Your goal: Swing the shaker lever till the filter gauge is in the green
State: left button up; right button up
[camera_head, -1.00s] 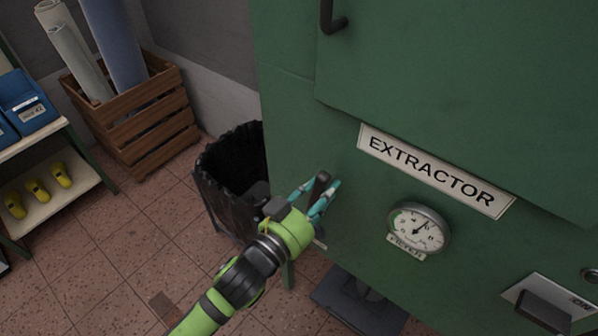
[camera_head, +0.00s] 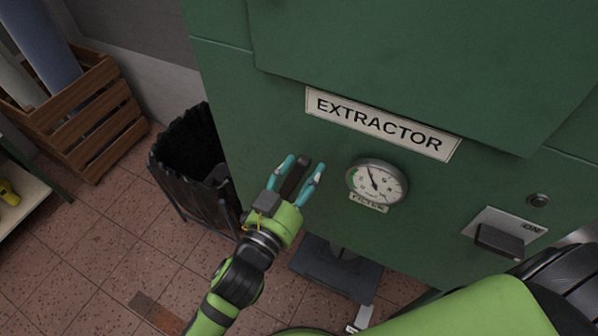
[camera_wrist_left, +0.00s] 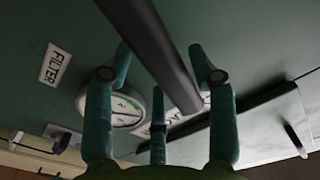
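The dark shaker lever (camera_head: 293,178) stands out from the green extractor's front, left of the filter gauge (camera_head: 376,184). My left gripper (camera_head: 301,168) has its teal fingers on both sides of the lever. In the left wrist view the lever (camera_wrist_left: 158,48) runs between the spread fingers, with narrow gaps seeming to show on each side. Contact is hard to judge. The gauge has a white dial with a green band at its left. Its needle points up and slightly left, seemingly short of the green. My right gripper is not in view.
The EXTRACTOR sign (camera_head: 382,124) is above the gauge. A switch box (camera_head: 499,240) is at the right. A black bin (camera_head: 190,165) stands left of the cabinet, near my left arm. A wooden crate (camera_head: 88,125) and a shelf are further left.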

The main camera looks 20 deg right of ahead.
pick_arm(q)
jog(key=v, duration=1.2)
jog(key=shift+r, duration=0.1)
